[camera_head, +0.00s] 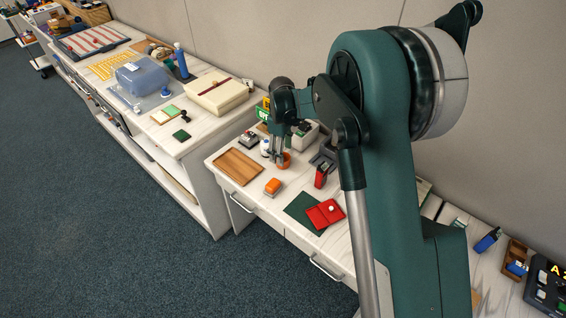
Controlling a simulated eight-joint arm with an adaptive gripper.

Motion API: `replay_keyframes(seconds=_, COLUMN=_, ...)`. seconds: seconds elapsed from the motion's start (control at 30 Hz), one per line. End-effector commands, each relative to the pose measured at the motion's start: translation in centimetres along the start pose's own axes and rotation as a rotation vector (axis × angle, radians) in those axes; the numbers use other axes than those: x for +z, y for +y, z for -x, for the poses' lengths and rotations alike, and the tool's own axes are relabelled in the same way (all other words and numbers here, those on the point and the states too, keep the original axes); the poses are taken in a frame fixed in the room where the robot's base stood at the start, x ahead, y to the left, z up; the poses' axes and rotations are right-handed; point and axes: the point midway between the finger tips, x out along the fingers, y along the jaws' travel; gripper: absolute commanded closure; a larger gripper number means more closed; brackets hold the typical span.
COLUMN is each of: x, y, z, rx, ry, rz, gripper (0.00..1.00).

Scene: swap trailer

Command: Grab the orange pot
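The orange pot (284,160) stands on the lower white desk, near its back. It looks like a small round orange cup. My gripper (277,155) points down right at the pot, with its fingers in front of and over the pot's left side. The fingers hide part of the pot. The view is too small to tell whether the fingers touch it or how far apart they are.
A wooden tray (238,167) lies left of the pot. An orange block-like item (273,186) lies in front. A red item (321,176) stands to the right, beside a dark device. A red notebook (325,214) lies on a green sheet (300,208). A higher counter holds a cream box (216,92).

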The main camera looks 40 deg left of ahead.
Motion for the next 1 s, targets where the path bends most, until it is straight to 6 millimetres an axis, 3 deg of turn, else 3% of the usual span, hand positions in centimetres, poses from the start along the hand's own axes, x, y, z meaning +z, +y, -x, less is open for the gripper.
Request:
replay_keyframes(seconds=0.23, x=0.0, y=0.1, z=-0.8, rx=0.0, ry=0.0, rz=0.0, gripper=0.46)
replay_keyframes(seconds=0.6, x=0.1, y=0.2, z=-4.7, rx=0.0, ry=0.0, rz=0.0, gripper=0.46)
replay_keyframes(seconds=1.0, x=0.1, y=0.2, z=-5.2, rx=0.0, ry=0.0, rz=0.0, gripper=0.46)
